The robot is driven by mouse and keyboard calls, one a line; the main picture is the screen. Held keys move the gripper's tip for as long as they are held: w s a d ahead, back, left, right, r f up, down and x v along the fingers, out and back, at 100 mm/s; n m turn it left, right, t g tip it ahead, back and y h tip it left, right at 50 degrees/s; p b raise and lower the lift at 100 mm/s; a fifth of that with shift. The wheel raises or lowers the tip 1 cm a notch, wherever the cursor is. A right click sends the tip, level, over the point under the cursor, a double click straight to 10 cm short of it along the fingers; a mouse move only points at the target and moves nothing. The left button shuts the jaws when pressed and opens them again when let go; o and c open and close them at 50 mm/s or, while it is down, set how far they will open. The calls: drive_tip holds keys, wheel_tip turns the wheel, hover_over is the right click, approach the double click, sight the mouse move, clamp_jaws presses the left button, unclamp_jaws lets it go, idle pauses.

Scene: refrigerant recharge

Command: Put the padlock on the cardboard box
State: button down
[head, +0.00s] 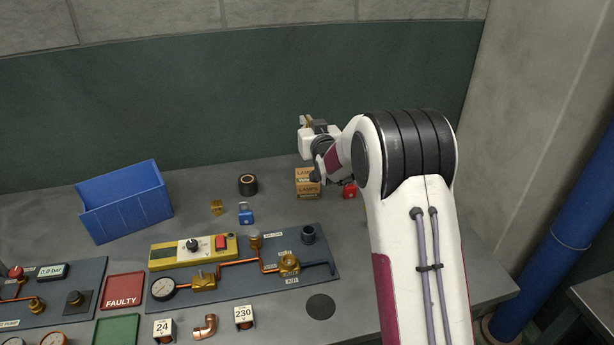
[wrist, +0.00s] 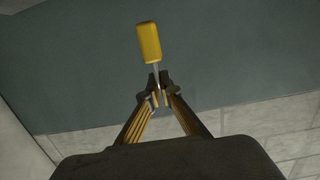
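A blue padlock-shaped piece (head: 246,217) with a grey top stands on the bench, left of the cardboard box. The small brown cardboard box (head: 307,185) sits near the back of the bench, just left of my arm. My gripper (head: 306,122) is raised above and behind the box, toward the back wall. In the wrist view my gripper (wrist: 157,97) is closed around the thin shaft of a yellow-handled tool (wrist: 149,44) that looks like a screwdriver. Its handle sticks out beyond the fingertips. The wrist view shows neither padlock nor box.
A small red object (head: 349,190) is right of the box, partly hidden by my arm. A black roll (head: 248,184), a brass piece (head: 216,207) and a blue bin (head: 125,203) stand to the left. The pipework panel (head: 215,284) fills the front middle.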

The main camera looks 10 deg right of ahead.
drive_tip(key=shift+f, duration=0.1)
drive_tip(key=shift+f, duration=3.05)
drive_tip(key=shift+f, duration=0.1)
drive_tip(key=shift+f, duration=1.75)
drive_tip(key=shift+f, duration=0.1)
drive_tip(key=c, duration=2.3)
unclamp_jaws()
